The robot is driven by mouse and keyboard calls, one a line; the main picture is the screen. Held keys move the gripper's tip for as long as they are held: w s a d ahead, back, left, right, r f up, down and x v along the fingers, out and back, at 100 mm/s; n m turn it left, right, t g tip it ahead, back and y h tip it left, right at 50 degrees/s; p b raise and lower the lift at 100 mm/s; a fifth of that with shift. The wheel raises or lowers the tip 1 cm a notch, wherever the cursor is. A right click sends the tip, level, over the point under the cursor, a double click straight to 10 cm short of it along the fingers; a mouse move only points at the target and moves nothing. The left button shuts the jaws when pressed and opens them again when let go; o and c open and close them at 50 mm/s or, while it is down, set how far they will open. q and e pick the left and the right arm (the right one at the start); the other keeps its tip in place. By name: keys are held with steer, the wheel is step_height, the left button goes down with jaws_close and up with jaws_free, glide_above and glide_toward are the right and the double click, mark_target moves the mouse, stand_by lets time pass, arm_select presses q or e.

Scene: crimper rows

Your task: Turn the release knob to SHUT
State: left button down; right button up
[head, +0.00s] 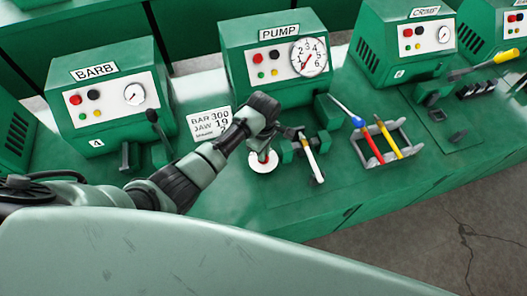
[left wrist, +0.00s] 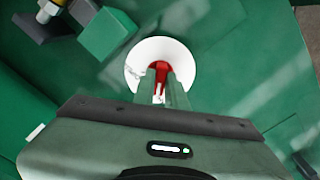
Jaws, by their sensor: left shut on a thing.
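The release knob is red (head: 265,155) and sits on a round white dial plate (head: 263,166) on the green bench, in front of the PUMP machine (head: 276,68). My left gripper (head: 262,150) reaches down onto it from above. In the left wrist view the red knob (left wrist: 161,72) stands between my two fingers (left wrist: 164,92), which are shut on it. The white dial plate (left wrist: 143,52) shows around them. A small pale mark lies on the plate's left side, but I cannot read it or tell the knob's setting. My right gripper is not in view.
A sign (head: 209,123) reads BAR 300, JAW 19. Right of the knob is a clamp with a white-and-black tube (head: 311,160). Further right, a grey rack (head: 372,158) holds blue, red and yellow-handled tools. The BARB machine (head: 100,95) stands left.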

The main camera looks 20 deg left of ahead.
arm_select(q)
steer(key=shift+w+r+n, duration=0.1)
steer(key=shift+n, duration=0.4)
steer(key=shift+a, duration=0.1)
steer(key=c, duration=1.4)
jaws_free()
steer(key=shift+c, duration=0.2)
steer(key=shift+r, duration=0.3)
step_height(320, 180, up, 7)
steer(key=shift+r+b, duration=0.1)
steer(key=shift+b, duration=0.65)
